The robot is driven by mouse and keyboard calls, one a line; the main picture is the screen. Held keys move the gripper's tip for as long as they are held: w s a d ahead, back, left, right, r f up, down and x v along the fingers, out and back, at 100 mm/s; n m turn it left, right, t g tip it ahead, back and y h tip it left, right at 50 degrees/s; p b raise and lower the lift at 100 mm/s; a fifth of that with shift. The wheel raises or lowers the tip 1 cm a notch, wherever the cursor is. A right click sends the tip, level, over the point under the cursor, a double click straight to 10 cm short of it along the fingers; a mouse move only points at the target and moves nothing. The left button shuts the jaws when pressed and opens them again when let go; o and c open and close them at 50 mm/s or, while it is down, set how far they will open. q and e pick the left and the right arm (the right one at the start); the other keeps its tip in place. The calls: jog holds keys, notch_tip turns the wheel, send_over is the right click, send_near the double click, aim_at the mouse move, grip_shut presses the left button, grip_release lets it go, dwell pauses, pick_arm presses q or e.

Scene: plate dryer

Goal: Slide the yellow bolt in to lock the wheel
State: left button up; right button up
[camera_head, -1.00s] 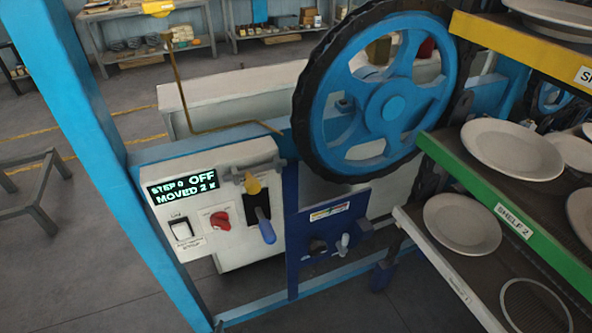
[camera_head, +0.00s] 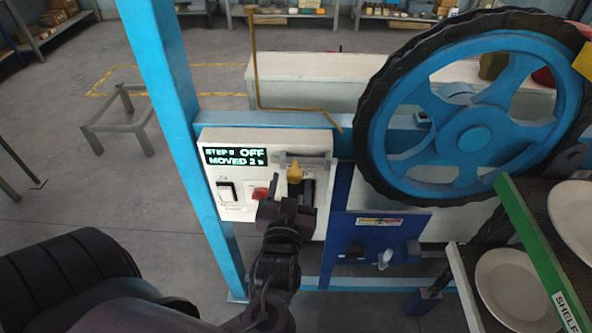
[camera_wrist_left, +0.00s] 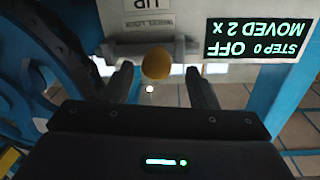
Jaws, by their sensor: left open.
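The yellow bolt knob (camera_head: 295,172) sits on a grey bolt bracket (camera_head: 318,160) at the upper right of the white control panel. In the left wrist view the round yellow knob (camera_wrist_left: 157,62) lies between the spread fingers, with a gap on each side. My left gripper (camera_head: 288,196) is open, in front of the panel just below the knob. The blue spoked wheel (camera_head: 472,140) with its dark rim stands to the right of the bolt. It also shows at the left of the left wrist view (camera_wrist_left: 38,75). My right gripper is out of view.
The panel carries a display (camera_head: 235,157) reading OFF, a white switch (camera_head: 227,192) and a red knob (camera_head: 260,194), partly behind my gripper. A blue box (camera_head: 378,240) with small knobs is lower right. A plate rack (camera_head: 540,240) stands at the right.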

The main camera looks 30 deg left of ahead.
aim_at(293, 181)
pick_arm(q)
jog(key=x, duration=0.3)
jog(key=shift+w+p, duration=0.35)
jog(key=shift+w, duration=0.05)
jog(key=shift+s, duration=0.1)
jog(key=shift+c, duration=0.3)
grip_shut()
jog(key=shift+w+d, duration=0.4)
jog(key=shift+d, duration=0.25)
jog(key=shift+w+d, duration=0.4)
jog(key=shift+d, duration=0.25)
jog(key=shift+w+d, duration=0.4)
jog(key=shift+d, duration=0.25)
jog(key=shift+a, duration=0.1)
